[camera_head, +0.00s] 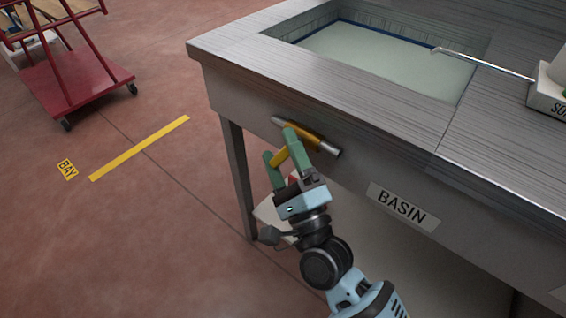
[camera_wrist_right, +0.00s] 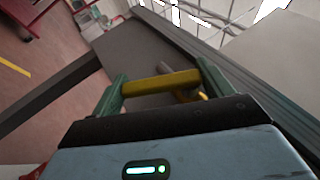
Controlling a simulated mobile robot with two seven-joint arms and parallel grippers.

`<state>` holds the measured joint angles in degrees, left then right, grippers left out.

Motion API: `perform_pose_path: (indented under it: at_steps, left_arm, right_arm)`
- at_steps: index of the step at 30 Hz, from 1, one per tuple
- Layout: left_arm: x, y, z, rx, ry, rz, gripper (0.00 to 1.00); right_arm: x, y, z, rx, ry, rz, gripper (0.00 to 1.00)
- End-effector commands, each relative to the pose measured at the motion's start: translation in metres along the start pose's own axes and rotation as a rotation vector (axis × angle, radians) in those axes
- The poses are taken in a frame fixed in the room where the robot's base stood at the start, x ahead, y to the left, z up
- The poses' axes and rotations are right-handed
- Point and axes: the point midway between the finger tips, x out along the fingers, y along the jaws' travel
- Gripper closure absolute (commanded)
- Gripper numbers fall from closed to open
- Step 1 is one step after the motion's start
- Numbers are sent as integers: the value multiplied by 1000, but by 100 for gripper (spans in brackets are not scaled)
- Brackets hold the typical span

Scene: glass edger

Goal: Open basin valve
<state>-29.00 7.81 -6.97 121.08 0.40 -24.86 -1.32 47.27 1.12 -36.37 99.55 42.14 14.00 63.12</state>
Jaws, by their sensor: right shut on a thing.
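The basin valve (camera_head: 327,147) is a metal and brass fitting on the front panel of the steel basin counter (camera_head: 330,100), left of the BASIN label (camera_head: 402,207). Its yellow lever (camera_head: 280,158) points down and to the left. My right gripper (camera_head: 279,147) has its green fingers on both sides of the lever and is shut on it. In the right wrist view the yellow lever (camera_wrist_right: 162,84) spans the gap between the fingers, with part of the valve behind it. My left gripper is out of view.
The sunken basin (camera_head: 385,55) holds pale, flat contents, and a thin metal rod (camera_head: 485,63) reaches over it from a white box (camera_head: 550,95). A counter leg (camera_head: 238,175) stands left of my gripper.

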Motion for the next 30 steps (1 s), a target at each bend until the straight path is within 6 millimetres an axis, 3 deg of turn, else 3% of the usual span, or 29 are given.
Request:
perform_pose_path:
  at_steps: [5, 19, 20, 24, 30]
  left_arm:
    - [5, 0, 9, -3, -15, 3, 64]
    - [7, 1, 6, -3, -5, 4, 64]
    - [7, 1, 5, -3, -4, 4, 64]
    - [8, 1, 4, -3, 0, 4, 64]
    - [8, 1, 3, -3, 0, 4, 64]
  right_arm:
    - [-1, 2, 0, 10, 1, -22, 62]
    - [0, 1, 0, 13, 1, -31, 62]
    - [0, 1, 0, 13, 1, -31, 20]
    - [0, 1, 0, 13, 1, -31, 1]
    - [1, 0, 0, 13, 0, -31, 0]
